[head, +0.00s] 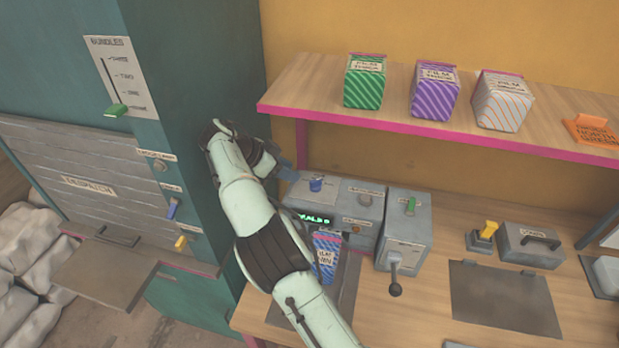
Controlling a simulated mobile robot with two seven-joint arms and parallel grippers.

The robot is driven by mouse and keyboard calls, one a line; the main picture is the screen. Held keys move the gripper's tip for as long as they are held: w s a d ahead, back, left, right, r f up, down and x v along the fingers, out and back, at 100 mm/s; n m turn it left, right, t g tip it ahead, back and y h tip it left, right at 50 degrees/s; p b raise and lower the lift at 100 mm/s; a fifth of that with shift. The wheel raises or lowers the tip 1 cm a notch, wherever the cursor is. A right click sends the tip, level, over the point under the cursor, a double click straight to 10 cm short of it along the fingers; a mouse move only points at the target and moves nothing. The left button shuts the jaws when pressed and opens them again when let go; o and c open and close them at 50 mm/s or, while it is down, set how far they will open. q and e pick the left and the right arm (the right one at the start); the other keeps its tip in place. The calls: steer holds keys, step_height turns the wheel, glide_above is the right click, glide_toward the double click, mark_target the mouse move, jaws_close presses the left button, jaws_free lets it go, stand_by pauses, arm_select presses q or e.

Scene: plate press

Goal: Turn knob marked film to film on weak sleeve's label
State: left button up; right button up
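A blue knob (317,183) sits on top of a grey machine box (345,205) on the bench; its marking is too small to read. The box has a lit green display (314,218) and small labels that I cannot read. A blue striped sleeve (326,258) stands in front of the box, its label not clearly legible. Striped sleeves in green (364,85), purple (434,95) and white (501,103) stand on the shelf, with labels that seem to begin with "FILM". My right gripper (286,172) is just left of the blue knob, mostly hidden behind my arm. My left gripper is out of view.
A second grey box (405,235) has a green knob (410,205) and a black-tipped lever (395,285). The teal cabinet (200,60) stands close left of my arm. The pink-edged shelf (430,146) overhangs the bench (420,320). A yellow-handled stamp (484,237) stands right.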

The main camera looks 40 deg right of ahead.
mark_target(312, 181)
steer(key=x, duration=0.9)
steer(key=shift+d+f, duration=0.15)
steer(key=shift+d, duration=0.1)
steer(key=shift+w, duration=0.1)
steer(key=c, duration=0.7)
